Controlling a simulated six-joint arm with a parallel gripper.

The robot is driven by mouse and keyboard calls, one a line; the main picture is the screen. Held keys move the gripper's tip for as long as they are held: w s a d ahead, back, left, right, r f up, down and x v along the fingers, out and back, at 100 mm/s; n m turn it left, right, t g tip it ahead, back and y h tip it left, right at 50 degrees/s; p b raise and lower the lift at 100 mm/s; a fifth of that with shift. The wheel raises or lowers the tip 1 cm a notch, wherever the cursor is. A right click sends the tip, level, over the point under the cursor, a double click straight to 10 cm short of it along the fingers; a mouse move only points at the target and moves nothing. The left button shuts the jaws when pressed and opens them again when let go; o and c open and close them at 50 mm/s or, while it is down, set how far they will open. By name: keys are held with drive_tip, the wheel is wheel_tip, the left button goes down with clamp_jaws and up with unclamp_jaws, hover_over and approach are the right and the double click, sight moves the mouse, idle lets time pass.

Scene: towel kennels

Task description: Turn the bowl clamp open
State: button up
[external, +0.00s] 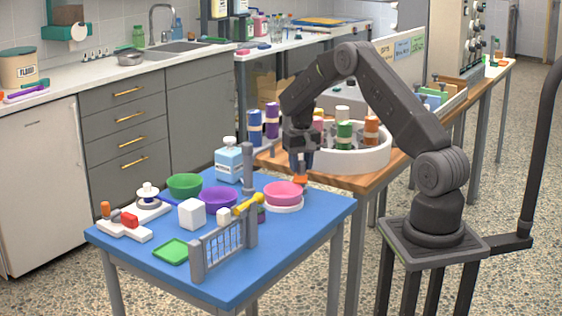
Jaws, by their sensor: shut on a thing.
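A pink bowl (283,190) sits in a white round holder (285,207) at the right side of the blue table. A small orange part (300,181), seemingly the clamp's handle, stands at the holder's back right edge. My gripper (301,173) points down over it and is shut on this orange part. The fingertips are small here, and the clamp's exact turn angle cannot be told.
The blue table (215,274) also holds a green bowl (184,182), a purple bowl (218,196), a blue-labelled bottle (228,160), a white cube (192,213) and a green tray (171,251). A grey gate (224,250) and posts stand left of the pink bowl. A white carousel (352,158) is behind.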

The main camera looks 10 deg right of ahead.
drive_tip(key=n, duration=1.1)
drive_tip(key=shift+a+n, duration=0.1)
drive_tip(key=shift+n, duration=0.3)
idle(0.3)
drive_tip(key=o, duration=0.9)
wheel_tip(320, 180, up, 14)
drive_tip(key=shift+f, duration=0.1)
